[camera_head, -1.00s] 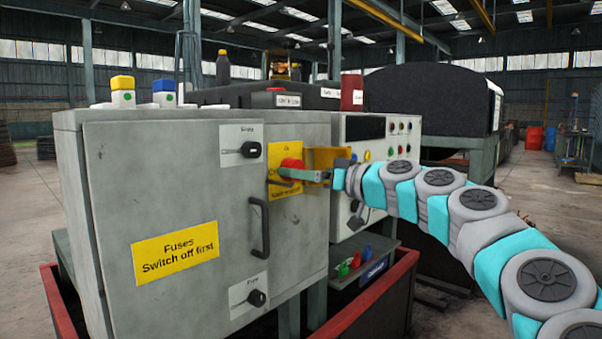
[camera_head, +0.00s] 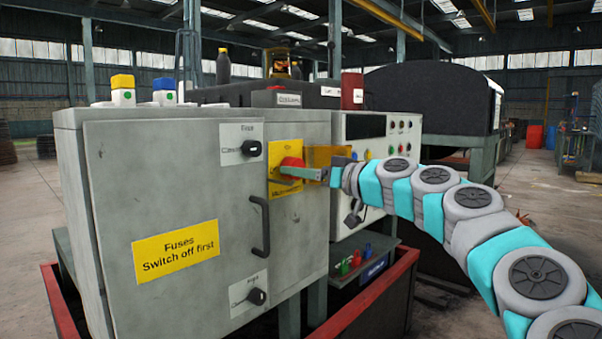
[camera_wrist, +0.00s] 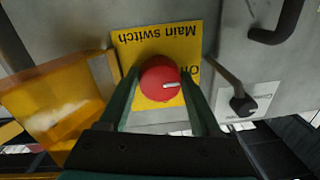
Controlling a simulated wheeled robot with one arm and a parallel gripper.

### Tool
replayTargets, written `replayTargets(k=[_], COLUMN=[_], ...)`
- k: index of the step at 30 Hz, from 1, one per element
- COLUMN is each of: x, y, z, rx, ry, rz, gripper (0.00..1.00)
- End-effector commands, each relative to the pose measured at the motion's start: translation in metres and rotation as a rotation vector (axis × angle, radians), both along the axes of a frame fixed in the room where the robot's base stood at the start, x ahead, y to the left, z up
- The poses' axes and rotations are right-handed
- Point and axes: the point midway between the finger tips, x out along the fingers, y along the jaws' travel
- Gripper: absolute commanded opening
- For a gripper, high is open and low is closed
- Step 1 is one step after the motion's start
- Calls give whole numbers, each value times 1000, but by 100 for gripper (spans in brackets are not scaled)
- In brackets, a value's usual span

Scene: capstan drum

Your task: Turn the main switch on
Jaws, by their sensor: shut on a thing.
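The main switch is a round red knob (camera_wrist: 161,78) on a yellow plate (camera_wrist: 165,40) marked "Main switch", upside down in the wrist view. A short white mark on the knob points right in that view. The knob also shows in the head view (camera_head: 291,167), on the right part of the grey cabinet front. My gripper (camera_wrist: 160,85) is shut on the knob, one finger on each side. In the head view my gripper (camera_head: 301,172) reaches it from the right.
A clear amber cover (camera_wrist: 62,95) stands swung open beside the plate, close to my gripper. A dark door handle (camera_head: 261,227) and two small black knobs, upper (camera_head: 251,149) and lower (camera_head: 256,296), are on the cabinet. A grey control panel (camera_head: 378,140) stands behind my wrist.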

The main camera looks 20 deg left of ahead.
Motion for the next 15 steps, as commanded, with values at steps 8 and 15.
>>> replayTargets(k=[8,15], x=[0,0], y=[0,0], z=[0,1], rx=[0,21], ry=[2,51], rz=[1,0], gripper=[10,9])
